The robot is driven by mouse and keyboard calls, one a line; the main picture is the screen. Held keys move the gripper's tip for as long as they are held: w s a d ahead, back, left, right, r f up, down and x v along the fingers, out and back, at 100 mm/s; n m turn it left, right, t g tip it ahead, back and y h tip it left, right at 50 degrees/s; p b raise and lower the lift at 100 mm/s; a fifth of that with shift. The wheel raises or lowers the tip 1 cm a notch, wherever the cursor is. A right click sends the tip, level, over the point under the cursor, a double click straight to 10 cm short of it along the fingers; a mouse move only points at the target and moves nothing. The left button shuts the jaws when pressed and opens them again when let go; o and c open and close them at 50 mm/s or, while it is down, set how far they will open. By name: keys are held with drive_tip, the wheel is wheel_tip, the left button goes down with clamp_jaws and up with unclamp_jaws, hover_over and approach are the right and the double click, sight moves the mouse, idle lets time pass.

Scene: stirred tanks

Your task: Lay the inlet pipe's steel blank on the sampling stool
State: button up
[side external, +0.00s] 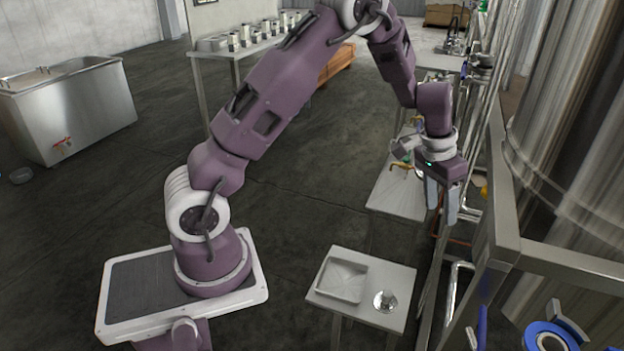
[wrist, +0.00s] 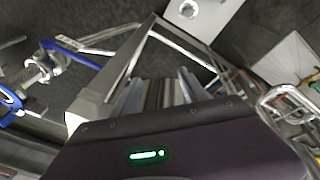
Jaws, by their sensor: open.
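A small steel-topped stool (side external: 334,298) stands at the front centre, probably the sampling stool. A round, shiny steel piece (side external: 385,301) lies flat on its right part. It may be the blank, but I cannot tell for sure. In the wrist view a corner of the stool top (wrist: 218,12) shows at the top edge with the round piece (wrist: 188,9). My gripper (side external: 441,214) points down, open and empty, beyond the stool and beside the steel frame. Its fingers show at the middle of the wrist view (wrist: 158,88). I cannot pick out the inlet pipe for certain.
A shallow square tray (side external: 342,279) takes the stool's left part. A steel frame (side external: 560,262) and large tanks (side external: 585,130) crowd the right. Blue-handled valve fittings (side external: 553,337) are at the lower right. Another low table (side external: 398,196) stands behind. The floor at centre is clear.

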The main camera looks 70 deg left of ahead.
drive_tip(key=s+d+r+t, duration=0.1)
drive_tip(key=s+d+r, duration=0.2)
drive_tip(key=s+r, duration=0.6)
drive_tip(key=s+d+r+t, duration=0.1)
drive_tip(key=s+d+r, duration=0.2)
drive_tip(key=s+r, duration=0.6)
drive_tip(key=s+a+t+y, duration=0.1)
drive_tip(key=s, duration=1.3)
drive_tip(key=shift+r+n+y, duration=0.25)
drive_tip(key=shift+n+y, duration=0.05)
drive_tip(key=shift+y, duration=0.1)
